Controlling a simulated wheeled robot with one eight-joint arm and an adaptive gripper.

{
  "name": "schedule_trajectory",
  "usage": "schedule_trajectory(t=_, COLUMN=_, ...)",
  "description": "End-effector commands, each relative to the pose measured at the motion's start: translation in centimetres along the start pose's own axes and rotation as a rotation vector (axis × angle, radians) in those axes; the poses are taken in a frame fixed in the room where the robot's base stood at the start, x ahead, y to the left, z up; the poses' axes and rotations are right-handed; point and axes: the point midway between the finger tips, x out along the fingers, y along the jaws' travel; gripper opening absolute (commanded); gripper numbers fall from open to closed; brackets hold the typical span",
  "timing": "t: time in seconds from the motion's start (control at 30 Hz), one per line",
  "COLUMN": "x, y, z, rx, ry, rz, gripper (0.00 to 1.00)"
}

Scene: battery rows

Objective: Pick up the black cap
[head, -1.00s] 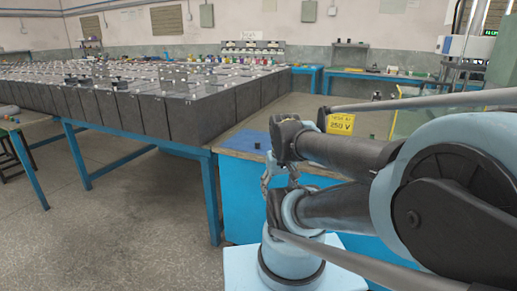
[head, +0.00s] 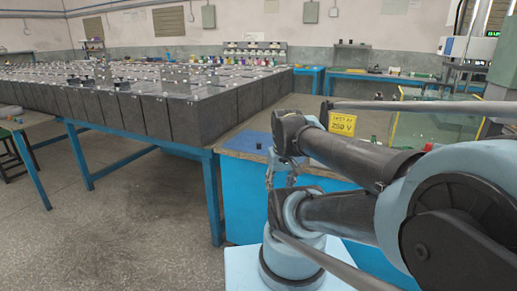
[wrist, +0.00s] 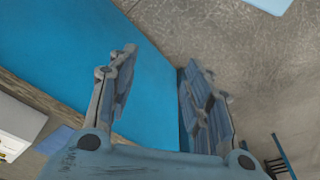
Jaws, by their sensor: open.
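A small black object that looks like the black cap (head: 258,146) stands on a dark blue mat (head: 242,142) at the left end of the workbench in the head view. It is too small there for detail. My gripper (wrist: 160,58) is open and empty in the wrist view, its two fingers apart in front of the blue bench side. In the head view my gripper (head: 268,179) hangs just right of the cap and lower in the picture, partly hidden by my arm. The cap cannot be made out in the wrist view.
Rows of grey batteries (head: 185,120) fill the blue-framed table at left. The workbench (head: 245,190) has a blue side and carries a yellow sign (head: 342,124) and a glass-sided box (head: 430,118). Grey floor (head: 120,230) is open at front left.

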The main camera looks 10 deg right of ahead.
Motion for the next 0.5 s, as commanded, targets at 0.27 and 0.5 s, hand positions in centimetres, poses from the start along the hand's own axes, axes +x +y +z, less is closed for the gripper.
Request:
schedule_trajectory(t=0.27, x=-4.7, y=0.3, z=-6.4, rx=-0.12, ry=-0.031, rz=-0.004, gripper=0.46)
schedule_trajectory(t=0.5, x=-7.7, y=0.5, z=-12.6, rx=-0.236, ry=-0.061, rz=-0.011, gripper=0.46)
